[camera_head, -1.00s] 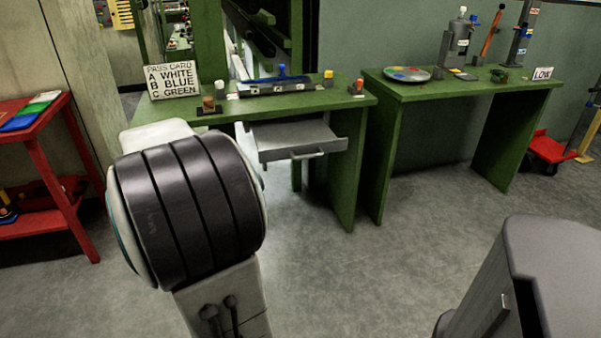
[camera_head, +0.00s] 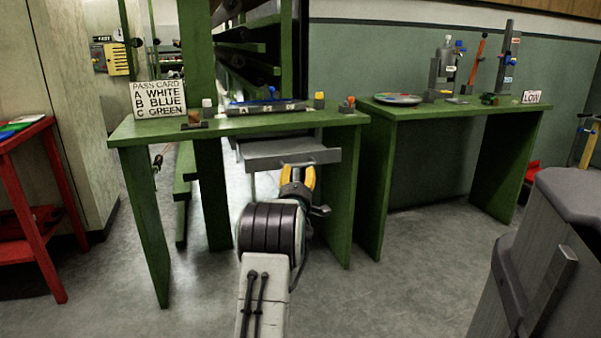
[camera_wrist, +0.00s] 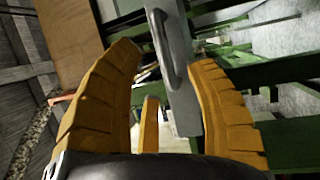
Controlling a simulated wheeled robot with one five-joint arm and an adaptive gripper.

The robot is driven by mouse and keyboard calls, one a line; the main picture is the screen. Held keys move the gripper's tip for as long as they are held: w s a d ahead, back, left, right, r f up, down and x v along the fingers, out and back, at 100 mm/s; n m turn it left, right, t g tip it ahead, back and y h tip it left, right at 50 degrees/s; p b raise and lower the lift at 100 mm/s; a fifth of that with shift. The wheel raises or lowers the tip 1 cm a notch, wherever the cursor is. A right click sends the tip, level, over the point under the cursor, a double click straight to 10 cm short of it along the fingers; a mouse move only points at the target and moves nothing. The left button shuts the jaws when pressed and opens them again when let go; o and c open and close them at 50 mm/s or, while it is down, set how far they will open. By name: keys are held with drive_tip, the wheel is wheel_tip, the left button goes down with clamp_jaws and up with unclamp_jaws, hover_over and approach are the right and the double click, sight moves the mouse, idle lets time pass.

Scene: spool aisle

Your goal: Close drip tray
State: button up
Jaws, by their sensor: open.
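The drip tray (camera_head: 270,149) is a grey metal drawer under the left green table, standing out from beneath the tabletop. In the wrist view its grey front (camera_wrist: 181,95) runs up and down the picture, with a bar handle (camera_wrist: 163,45) on it. My gripper (camera_head: 298,178) is at the tray's front, its yellow fingers just below the front edge in the head view. In the wrist view the fingers (camera_wrist: 168,57) are spread apart, with the handle and front between them in the picture. Whether they touch the tray I cannot tell. The handle is hidden in the head view.
The left green table (camera_head: 225,127) has legs on both sides of my arm. It carries a sign (camera_head: 158,99) and small parts. A second green table (camera_head: 460,108) stands right, a red cart (camera_head: 25,140) left. The floor in front is clear.

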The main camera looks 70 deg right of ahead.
sight(300, 165)
drive_tip(key=shift+b+x, duration=2.4)
drive_tip(key=shift+b, duration=0.1)
drive_tip(key=shift+d, duration=0.4)
drive_tip(key=shift+w+d+r, duration=0.2)
drive_tip(key=shift+d, duration=0.5)
drive_tip(key=shift+o, duration=0.3)
clamp_jaws()
